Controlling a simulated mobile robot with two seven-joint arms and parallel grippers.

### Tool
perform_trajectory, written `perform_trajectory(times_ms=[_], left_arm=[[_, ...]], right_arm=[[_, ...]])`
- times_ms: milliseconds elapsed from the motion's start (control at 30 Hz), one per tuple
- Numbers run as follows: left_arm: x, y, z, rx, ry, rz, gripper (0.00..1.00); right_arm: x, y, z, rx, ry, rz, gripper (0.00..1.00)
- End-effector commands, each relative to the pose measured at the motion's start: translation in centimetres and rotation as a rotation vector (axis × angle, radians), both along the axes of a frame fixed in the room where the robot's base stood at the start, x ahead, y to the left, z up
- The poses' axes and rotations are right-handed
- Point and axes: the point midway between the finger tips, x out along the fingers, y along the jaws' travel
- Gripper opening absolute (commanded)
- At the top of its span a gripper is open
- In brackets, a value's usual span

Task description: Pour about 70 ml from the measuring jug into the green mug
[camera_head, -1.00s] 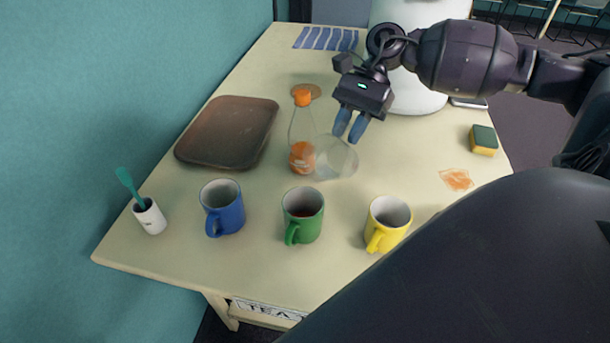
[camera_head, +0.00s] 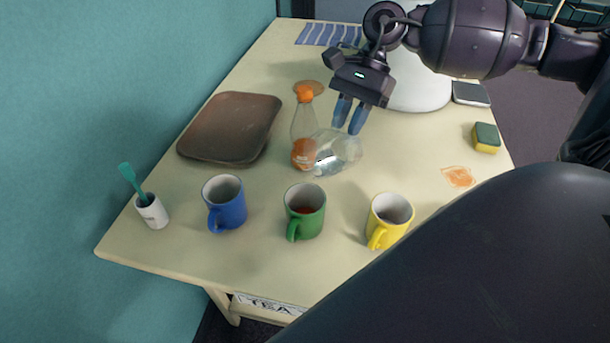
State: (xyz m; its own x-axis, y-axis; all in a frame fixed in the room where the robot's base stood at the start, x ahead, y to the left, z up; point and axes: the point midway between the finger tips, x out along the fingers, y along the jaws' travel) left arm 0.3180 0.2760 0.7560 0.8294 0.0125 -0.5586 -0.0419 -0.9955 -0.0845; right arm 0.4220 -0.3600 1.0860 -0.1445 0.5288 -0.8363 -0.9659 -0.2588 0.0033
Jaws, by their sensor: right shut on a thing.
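The clear measuring jug (camera_head: 341,150) is held by my right gripper (camera_head: 348,117), which is shut on it. The jug is tilted, with its mouth toward the lower left, in front of the orange-capped bottle. It is above and behind the green mug (camera_head: 304,212). The green mug stands upright near the front of the table, its handle toward the front left, with something reddish inside. No stream of liquid shows, and the level in the jug is hard to read. My left gripper is not in view.
The bottle (camera_head: 303,118) stands right beside the jug. A blue mug (camera_head: 224,203) and a yellow mug (camera_head: 389,220) flank the green one. A brown tray (camera_head: 230,127), a white cup with a teal brush (camera_head: 151,211), a sponge (camera_head: 486,138) and a large white container (camera_head: 420,85) also stand on the table.

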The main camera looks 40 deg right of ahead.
Motion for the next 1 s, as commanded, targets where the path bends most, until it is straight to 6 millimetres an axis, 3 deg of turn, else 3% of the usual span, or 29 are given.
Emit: perform_trajectory(times_ms=[1000], left_arm=[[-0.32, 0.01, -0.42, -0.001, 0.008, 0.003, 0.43]], right_arm=[[-0.13, 0.59, 0.89, -0.081, -0.024, 0.001, 0.00]])
